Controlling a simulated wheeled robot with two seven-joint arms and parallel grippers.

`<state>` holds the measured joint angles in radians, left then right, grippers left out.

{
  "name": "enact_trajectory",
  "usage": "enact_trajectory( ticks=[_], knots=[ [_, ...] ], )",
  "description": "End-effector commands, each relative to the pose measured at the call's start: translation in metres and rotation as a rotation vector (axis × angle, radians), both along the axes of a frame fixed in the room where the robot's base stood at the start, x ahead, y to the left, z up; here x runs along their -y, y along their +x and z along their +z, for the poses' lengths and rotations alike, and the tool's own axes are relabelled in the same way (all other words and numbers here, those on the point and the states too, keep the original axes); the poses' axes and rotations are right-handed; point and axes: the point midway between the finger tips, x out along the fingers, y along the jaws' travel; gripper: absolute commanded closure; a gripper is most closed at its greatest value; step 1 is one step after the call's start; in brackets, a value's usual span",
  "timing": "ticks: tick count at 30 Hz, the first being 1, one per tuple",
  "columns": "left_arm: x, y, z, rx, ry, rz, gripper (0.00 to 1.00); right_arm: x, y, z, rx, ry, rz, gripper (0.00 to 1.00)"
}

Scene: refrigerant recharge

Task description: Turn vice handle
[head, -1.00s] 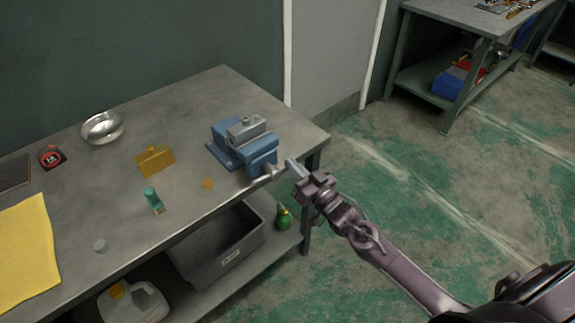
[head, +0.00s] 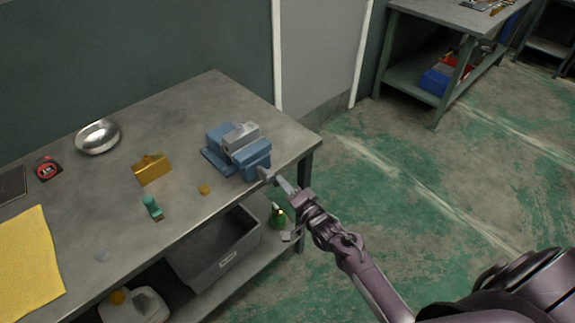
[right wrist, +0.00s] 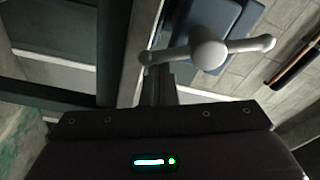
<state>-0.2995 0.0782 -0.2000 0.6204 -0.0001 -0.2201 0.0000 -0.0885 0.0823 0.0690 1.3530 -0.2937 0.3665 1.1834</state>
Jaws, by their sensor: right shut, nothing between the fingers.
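The blue vice (head: 238,150) with grey jaws stands on the workbench near its right corner. Its handle (head: 266,175) is at the front end of the vice, partly hidden by my right gripper in the head view. In the right wrist view the handle (right wrist: 208,52) is a grey bar with round ends and a central hub, lying across the picture with its left end slightly lower. My right gripper (head: 282,183) is shut and empty. Its fingers (right wrist: 158,85) are close to the left part of the bar; I cannot tell if they touch it. My left gripper is out of view.
The workbench (head: 110,185) also holds a metal bowl (head: 98,137), a brass block (head: 152,169), a green item (head: 152,208), a tape measure (head: 47,168) and a yellow cloth (head: 28,258). A grey bin (head: 215,250) sits on the lower shelf. The floor right of the bench is open.

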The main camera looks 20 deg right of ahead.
Motion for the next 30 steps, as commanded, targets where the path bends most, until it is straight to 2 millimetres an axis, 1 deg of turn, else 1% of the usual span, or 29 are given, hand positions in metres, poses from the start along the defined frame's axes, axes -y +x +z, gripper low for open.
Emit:
enact_trajectory(
  ticks=[1, 9, 18, 21, 30],
  knots=[
    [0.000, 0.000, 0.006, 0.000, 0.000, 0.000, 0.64, -0.003, -0.001, 0.001, -0.018, 0.047, -0.001, 1.00],
    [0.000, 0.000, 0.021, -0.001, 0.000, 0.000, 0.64, -0.013, -0.005, -0.006, -0.105, 0.286, -0.001, 1.00],
    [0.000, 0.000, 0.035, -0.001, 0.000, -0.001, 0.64, -0.024, -0.008, -0.011, -0.186, 0.515, 0.000, 1.00],
    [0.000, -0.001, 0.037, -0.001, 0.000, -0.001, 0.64, -0.026, -0.009, -0.012, -0.208, 0.570, 0.000, 1.00],
    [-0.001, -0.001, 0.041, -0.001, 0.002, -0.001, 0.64, -0.032, -0.011, -0.014, -0.207, 0.568, 0.001, 1.00]
  ],
)
